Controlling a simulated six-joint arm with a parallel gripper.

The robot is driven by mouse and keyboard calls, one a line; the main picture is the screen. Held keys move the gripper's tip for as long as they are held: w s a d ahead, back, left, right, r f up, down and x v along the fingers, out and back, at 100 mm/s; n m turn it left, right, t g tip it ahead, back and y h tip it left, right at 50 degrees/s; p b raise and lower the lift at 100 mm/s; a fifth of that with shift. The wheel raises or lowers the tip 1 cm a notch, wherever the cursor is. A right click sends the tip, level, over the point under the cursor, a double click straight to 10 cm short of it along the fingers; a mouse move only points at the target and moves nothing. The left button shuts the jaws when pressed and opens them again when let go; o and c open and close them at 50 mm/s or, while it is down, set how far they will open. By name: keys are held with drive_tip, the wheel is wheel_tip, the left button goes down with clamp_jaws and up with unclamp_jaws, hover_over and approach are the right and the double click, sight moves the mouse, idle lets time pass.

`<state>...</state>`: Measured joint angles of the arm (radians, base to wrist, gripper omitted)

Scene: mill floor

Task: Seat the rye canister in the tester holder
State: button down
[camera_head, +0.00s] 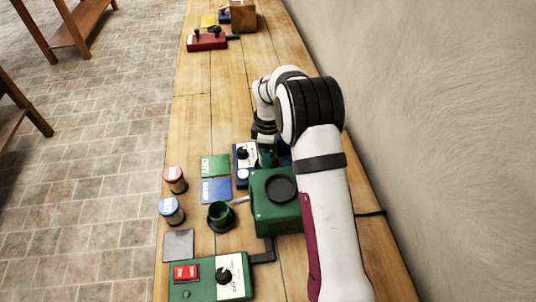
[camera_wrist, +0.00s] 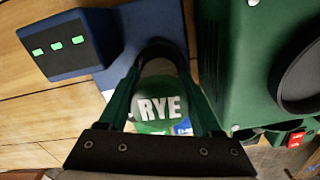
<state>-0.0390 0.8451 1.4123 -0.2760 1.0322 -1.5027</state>
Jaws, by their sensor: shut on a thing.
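The rye canister (camera_wrist: 160,108), with a green lid marked RYE in white, is between the fingers of my gripper (camera_wrist: 168,100) in the wrist view. The gripper is shut on it. A dark rounded rim (camera_wrist: 158,48) shows just beyond the canister, against a blue unit (camera_wrist: 62,45) with several green lights. It may be the tester holder; I cannot tell whether the canister is inside it or above it. In the head view the blue unit (camera_head: 243,155) is partly behind my arm, and my arm largely hides the gripper and canister.
A green machine (camera_head: 262,213) with a black round top stands close beside the gripper. Red-lidded (camera_head: 175,179) and blue-lidded (camera_head: 171,210) canisters stand at the bench's left edge. A green switch box (camera_head: 206,290) is nearest. The wall is right.

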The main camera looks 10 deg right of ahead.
drive_tip(key=shift+f, duration=0.6)
drive_tip(key=shift+c, duration=1.8)
unclamp_jaws()
drive_tip(key=shift+r, duration=0.1)
wheel_tip(320, 180, up, 11)
drive_tip(key=shift+f, duration=0.1)
